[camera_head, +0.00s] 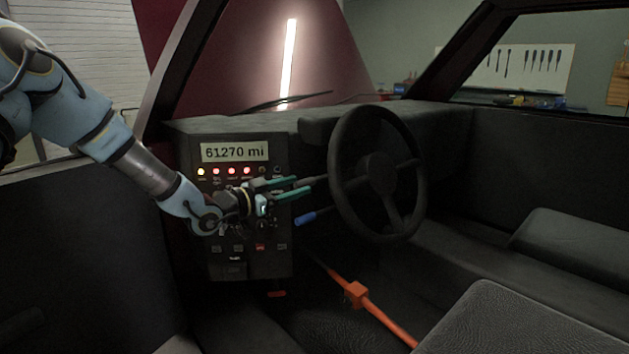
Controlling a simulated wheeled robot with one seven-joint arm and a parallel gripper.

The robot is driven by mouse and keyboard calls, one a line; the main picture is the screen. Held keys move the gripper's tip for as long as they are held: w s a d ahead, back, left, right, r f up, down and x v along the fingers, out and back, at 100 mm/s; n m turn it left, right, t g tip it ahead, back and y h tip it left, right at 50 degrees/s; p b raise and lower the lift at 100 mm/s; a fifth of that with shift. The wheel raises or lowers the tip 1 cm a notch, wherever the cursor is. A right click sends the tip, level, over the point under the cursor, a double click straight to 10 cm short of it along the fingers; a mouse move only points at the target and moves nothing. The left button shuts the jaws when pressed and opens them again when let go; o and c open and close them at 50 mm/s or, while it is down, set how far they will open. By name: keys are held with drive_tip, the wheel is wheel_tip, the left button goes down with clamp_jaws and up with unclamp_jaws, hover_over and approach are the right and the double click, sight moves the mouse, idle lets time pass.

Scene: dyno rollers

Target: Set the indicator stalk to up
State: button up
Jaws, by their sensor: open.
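Two stalks stick out to the left of the steering wheel (378,174). The upper one is a thin dark stalk (319,179), angled slightly up toward the wheel. The lower one has a blue end (307,218) and points down to the left. No label tells which is the indicator stalk. My gripper (301,185) reaches in from the left with two green fingers, open and pointing right. Its fingertips are at the left end of the dark stalk, above the blue end. I cannot tell whether they touch the stalk or overlap it in depth.
A dashboard panel (234,153) reading "61270 mi" stands behind my wrist, with lit lamps and switches partly hidden. An orange bar (374,308) slants across the floor area below the wheel. A dark seat (530,320) fills the lower right. Space between panel and wheel is narrow.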

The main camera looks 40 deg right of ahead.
sight(310, 181)
drive_tip(key=d+p, duration=0.1)
drive_tip(key=d, duration=0.5)
drive_tip(key=shift+s+d, duration=0.15)
drive_tip(key=shift+d, duration=0.25)
clamp_jaws()
idle(1.0)
